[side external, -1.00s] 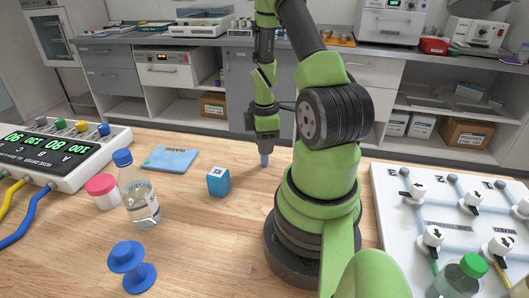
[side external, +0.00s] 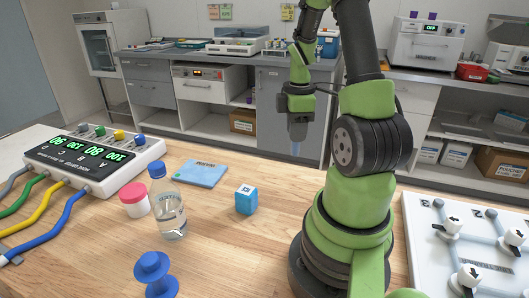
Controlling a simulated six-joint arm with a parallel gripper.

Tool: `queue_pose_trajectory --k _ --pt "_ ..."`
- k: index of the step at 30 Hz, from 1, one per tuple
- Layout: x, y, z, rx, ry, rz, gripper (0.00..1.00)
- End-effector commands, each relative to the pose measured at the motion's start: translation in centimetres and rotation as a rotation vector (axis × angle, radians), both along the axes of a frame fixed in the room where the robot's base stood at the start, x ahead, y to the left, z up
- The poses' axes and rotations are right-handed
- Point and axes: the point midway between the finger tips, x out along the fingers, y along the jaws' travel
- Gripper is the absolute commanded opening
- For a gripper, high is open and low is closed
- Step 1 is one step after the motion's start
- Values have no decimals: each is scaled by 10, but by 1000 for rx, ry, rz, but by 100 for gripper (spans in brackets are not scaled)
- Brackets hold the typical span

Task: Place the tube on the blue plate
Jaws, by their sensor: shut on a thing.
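My gripper (side external: 297,133) hangs behind and left of my arm column, shut on a small blue tube (side external: 295,148). Only the lower end of the tube shows below the fingers, pointing down. It is held in the air, above the far part of the wooden table. The blue plate (side external: 200,173) is a flat light-blue square with dark lettering. It lies on the table to the left of my gripper, with nothing on it.
A blue cube (side external: 246,200) stands right of the plate. A clear bottle (side external: 170,210), a red-lidded jar (side external: 134,199) and a blue spool (side external: 154,275) stand left and front. A device with cables (side external: 95,160) is at far left, a white valve board (side external: 470,245) at right.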

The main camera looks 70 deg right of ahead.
Motion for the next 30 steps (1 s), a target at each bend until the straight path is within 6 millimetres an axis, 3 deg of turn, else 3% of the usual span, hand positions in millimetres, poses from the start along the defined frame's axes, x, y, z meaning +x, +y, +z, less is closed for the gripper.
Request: queue_pose_trajectory --k 5,8,14,18,21,25,30 --pt "11 -2 4 0 0 7 5" --pt "35 -6 5 -1 1 19 5" --pt "115 2 9 -2 4 41 5" --pt "168 24 11 -2 5 47 5" --pt "196 42 14 -2 4 46 5" --pt "219 61 15 -1 2 45 5" --pt "230 71 5 2 4 41 5"
